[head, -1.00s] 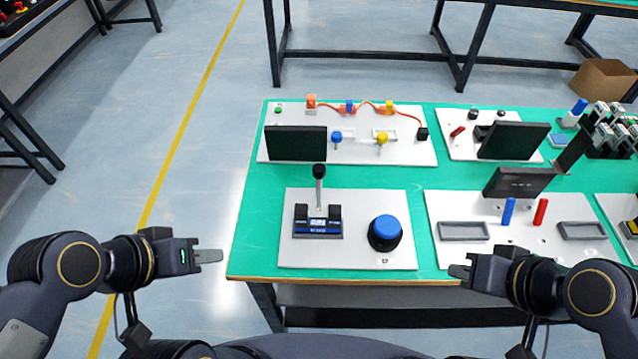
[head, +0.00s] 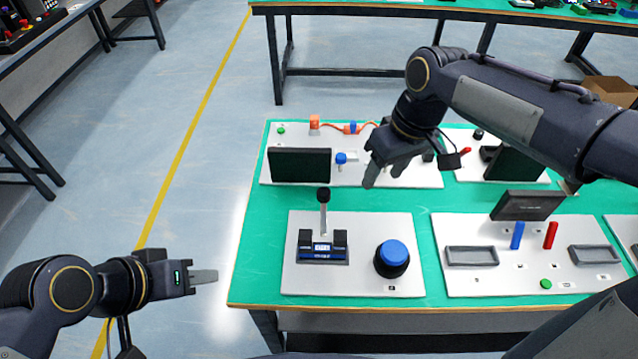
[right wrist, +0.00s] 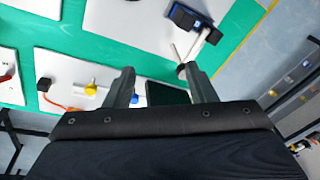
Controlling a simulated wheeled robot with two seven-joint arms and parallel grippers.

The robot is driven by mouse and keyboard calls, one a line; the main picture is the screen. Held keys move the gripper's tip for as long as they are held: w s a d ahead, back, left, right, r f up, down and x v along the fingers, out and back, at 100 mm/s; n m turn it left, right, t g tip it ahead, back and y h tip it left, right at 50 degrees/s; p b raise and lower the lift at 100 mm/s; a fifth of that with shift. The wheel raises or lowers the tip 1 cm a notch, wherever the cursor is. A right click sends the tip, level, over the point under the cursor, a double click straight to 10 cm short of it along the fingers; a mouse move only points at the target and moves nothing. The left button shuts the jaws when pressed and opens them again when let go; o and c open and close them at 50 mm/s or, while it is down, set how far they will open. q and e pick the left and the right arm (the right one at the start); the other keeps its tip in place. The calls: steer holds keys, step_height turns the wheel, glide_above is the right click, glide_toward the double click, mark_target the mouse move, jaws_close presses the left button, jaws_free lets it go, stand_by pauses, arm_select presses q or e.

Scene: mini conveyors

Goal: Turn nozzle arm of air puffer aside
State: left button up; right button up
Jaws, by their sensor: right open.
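The white board (head: 270,178) at the back left carries an orange block (head: 314,122), an orange hose (head: 333,127) and a blue knob (head: 341,158). In the right wrist view a yellow knob (right wrist: 90,89) and a black block (right wrist: 44,84) also show on it. I cannot tell for sure which part is the puffer's nozzle arm. My right gripper (head: 382,174) is open and empty above this board's front right, hiding part of it; its two fingers also show in the right wrist view (right wrist: 158,68). My left gripper (head: 205,277) is off the table's left side; its jaw gap cannot be seen.
A black screen (head: 299,165) stands beside the blue knob. In front are a lever with a black knob (head: 323,194), a blue button (head: 392,254) and another board (head: 480,283) with trays and coloured sticks. Green table surface (head: 262,230) is free between the boards.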

mark_target(324, 191)
steer(key=w+a+f+n, duration=0.1)
steer(key=a, duration=0.2)
steer(key=w+a+f+n+h, duration=0.1)
steer(key=w+a, duration=0.1)
steer(key=a, duration=0.2)
steer(key=w+a+f+h, duration=0.1)
steer(key=w+a, duration=0.1)
steer(key=a, duration=0.1)
steer(key=shift+w+a+f+n+g, duration=0.1)
steer(key=shift+a+f+n+g, duration=0.2)
steer(key=shift+a+n, duration=0.1)
steer(key=shift+w+a+f, duration=0.1)
steer(key=shift+a+f, duration=0.05)
step_height(324, 191, down, 8)
steer(key=shift+r, duration=0.25)
jaws_close()
